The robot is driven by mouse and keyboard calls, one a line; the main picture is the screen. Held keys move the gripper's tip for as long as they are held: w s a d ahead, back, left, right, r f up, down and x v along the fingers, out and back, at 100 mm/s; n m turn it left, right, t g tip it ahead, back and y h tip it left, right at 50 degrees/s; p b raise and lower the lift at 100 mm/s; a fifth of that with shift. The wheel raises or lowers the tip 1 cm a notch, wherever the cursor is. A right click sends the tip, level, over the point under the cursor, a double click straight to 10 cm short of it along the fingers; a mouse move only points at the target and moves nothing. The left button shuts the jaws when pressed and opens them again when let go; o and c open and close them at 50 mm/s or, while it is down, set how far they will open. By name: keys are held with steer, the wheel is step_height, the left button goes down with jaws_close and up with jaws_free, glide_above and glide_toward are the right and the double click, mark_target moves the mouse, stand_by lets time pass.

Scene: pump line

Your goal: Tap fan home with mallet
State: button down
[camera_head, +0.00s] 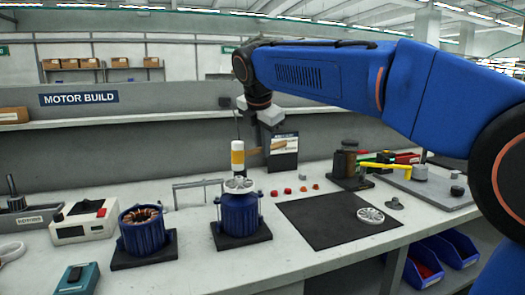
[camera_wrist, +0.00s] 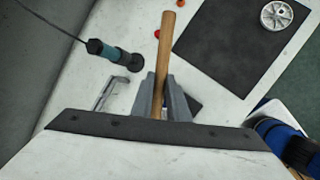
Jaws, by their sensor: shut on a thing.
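The mallet has a yellow-and-white head (camera_head: 238,157) and a wooden handle (camera_wrist: 172,40). My gripper (camera_head: 266,148) is shut on the handle, which runs between its fingers in the wrist view (camera_wrist: 164,98). The mallet head is upright, directly above a pale metal fan (camera_head: 238,185). I cannot tell whether it touches the fan. The fan lies on top of a finned blue motor (camera_head: 240,213) on a dark base. In the wrist view, the mallet head and this fan are hidden.
A similar blue motor (camera_head: 142,228) with open copper windings stands at left. A second fan wheel (camera_head: 371,215) lies on or beside the dark mat (camera_head: 320,222). Red caps (camera_head: 274,193) and a wire frame (camera_head: 198,184) are nearby. A teal tool (camera_wrist: 114,55) hangs behind.

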steer(key=shift+r, duration=2.15)
